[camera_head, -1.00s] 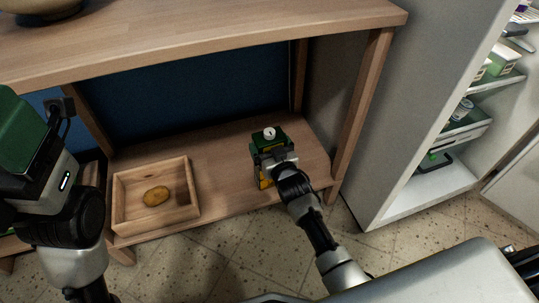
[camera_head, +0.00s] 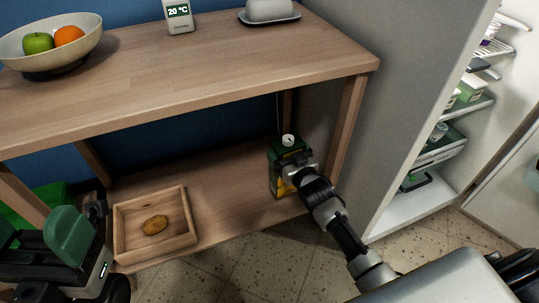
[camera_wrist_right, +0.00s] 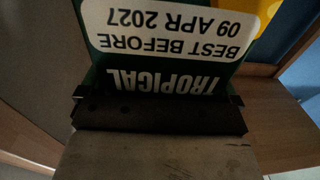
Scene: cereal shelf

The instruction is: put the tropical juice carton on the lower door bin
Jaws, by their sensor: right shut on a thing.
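The tropical juice carton (camera_head: 284,150) is dark green and yellow with a white cap, upright at the right end of the low wooden shelf. My right gripper (camera_head: 296,174) is shut on it from the front. In the right wrist view the carton's label (camera_wrist_right: 165,40) fills the picture upside down, reading "TROPICAL" and "BEST BEFORE 09 APR 2027". My left gripper (camera_head: 65,240) is at the lower left, away from the carton; its jaw gap is not clear. An open fridge (camera_head: 440,150) stands at the right with its door (camera_head: 505,190) swung out; the lower door bin is not clearly visible.
A fruit bowl (camera_head: 50,50) is on top.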

